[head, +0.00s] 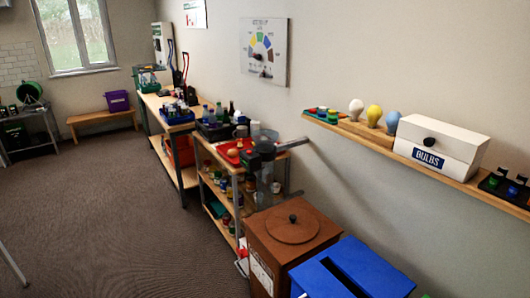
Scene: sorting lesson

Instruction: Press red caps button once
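I cannot make out a button marked for red caps in the head view. A white wall panel (264,51) carries a dial of coloured segments, with small dark parts under it; its lettering is too small to read. A small tray with red, green and blue pieces (322,114) sits at the left end of the wall shelf; I cannot tell whether any piece is a button. A red tray (232,150) lies on the bench by the wall. My gripper is not in view.
The wall shelf (455,177) holds bulbs and a white BULBS box (441,147). Below stand a brown lidded bin (294,240) and a blue bin (350,270). A dark device (265,150) with a grey bar juts over the bench. The carpet (110,220) at left is clear.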

